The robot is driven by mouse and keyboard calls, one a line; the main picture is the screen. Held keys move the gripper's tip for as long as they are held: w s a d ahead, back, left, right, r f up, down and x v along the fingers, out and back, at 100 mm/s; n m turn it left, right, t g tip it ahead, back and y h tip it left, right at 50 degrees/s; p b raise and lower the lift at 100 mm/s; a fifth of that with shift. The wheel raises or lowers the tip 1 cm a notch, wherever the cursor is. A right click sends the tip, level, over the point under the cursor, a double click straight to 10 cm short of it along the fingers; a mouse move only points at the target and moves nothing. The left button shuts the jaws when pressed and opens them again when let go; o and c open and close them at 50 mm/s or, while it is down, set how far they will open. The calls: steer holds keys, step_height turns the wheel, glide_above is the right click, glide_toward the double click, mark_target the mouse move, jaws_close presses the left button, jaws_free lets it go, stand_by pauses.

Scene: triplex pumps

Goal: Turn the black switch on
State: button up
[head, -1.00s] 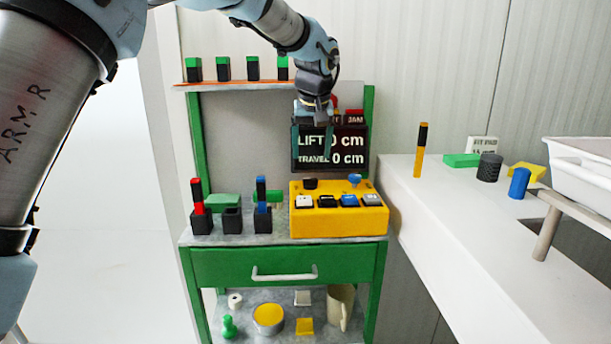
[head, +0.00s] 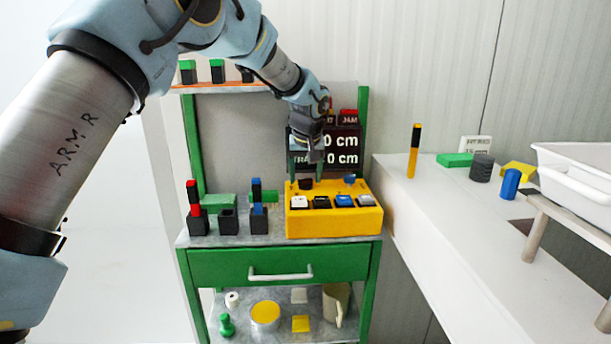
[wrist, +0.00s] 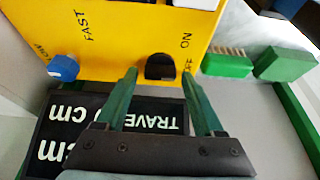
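The yellow control box (head: 335,220) stands on the green bench. A black knob (wrist: 160,67) sits on its top face, beside the printed words ON and OFF in the wrist view; it also shows in the head view (head: 305,184). My gripper (wrist: 159,73) is open, with one green finger on each side of the black knob. The fingertips are close to the box top in the head view (head: 305,176). I cannot tell whether they touch the knob.
A blue knob (wrist: 63,68) stands near SLOW and FAST. White, black, blue and grey buttons (head: 344,201) line the box front. The dark display (head: 345,150) stands close behind my gripper. Black holders (head: 228,222) stand left of the box.

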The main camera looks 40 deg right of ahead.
jaws_close()
stand_by(0.3)
steer(key=shift+n, duration=0.3)
steer(key=shift+s+d+n+t+y+b, duration=0.15)
steer(key=shift+n+t+y+b, duration=0.25)
steer(key=shift+n, duration=0.5)
steer(key=n+y, duration=0.1)
steer(key=n, duration=0.1)
steer(key=shift+n, duration=0.4)
steer(key=n+y+p, duration=0.1)
steer(key=n, duration=0.2)
steer(key=shift+d+r+p, duration=0.1)
steer(key=shift+p, duration=0.3)
steer(key=shift+d+n+y+p, duration=0.1)
steer(key=shift+n+y+p, duration=0.85)
steer(key=shift+n, duration=0.85)
